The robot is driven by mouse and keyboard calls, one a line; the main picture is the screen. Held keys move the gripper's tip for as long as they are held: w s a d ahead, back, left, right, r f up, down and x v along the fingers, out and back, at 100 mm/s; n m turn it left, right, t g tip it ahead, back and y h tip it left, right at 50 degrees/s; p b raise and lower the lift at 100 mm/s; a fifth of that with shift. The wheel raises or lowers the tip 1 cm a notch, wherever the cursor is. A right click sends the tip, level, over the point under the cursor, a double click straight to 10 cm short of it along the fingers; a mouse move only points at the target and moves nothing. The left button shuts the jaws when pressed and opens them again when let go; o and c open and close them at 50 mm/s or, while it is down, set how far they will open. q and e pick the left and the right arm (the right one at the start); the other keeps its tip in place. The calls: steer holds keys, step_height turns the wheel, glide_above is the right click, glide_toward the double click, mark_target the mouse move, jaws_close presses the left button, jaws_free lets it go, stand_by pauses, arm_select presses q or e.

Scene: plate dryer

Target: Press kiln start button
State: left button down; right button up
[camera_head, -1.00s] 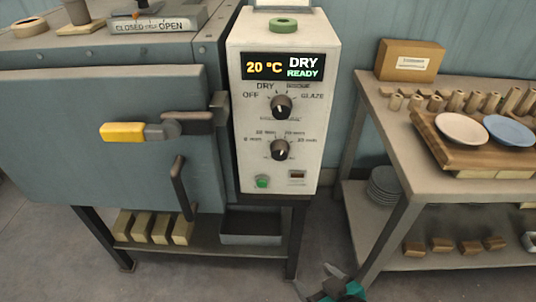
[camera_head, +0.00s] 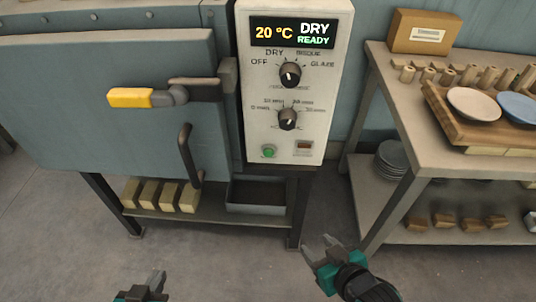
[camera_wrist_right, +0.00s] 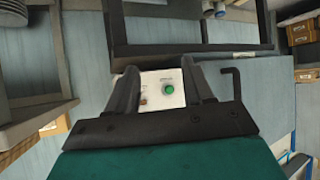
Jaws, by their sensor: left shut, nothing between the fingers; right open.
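The kiln's white control panel (camera_head: 292,95) faces me. Its display (camera_head: 292,32) reads "20 °C DRY READY". A green button (camera_head: 269,151) is at the panel's lower left; it also shows in the right wrist view (camera_wrist_right: 168,88), framed between my right fingers. My right gripper (camera_head: 318,247) is open and empty, below the panel, in front of and apart from the button. My left gripper (camera_head: 156,282) is shut and empty at the bottom edge, well below the kiln door (camera_head: 110,100).
The door has a yellow-ended latch (camera_head: 130,97) and a dark handle (camera_head: 188,155). Two dials (camera_head: 289,75) sit above the button. A table (camera_head: 400,180) with plates (camera_head: 474,104) stands right. The kiln stand's leg (camera_head: 297,220) is near my right gripper. The floor (camera_head: 70,250) is clear.

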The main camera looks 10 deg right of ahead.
jaws_close()
stand_by(1.3)
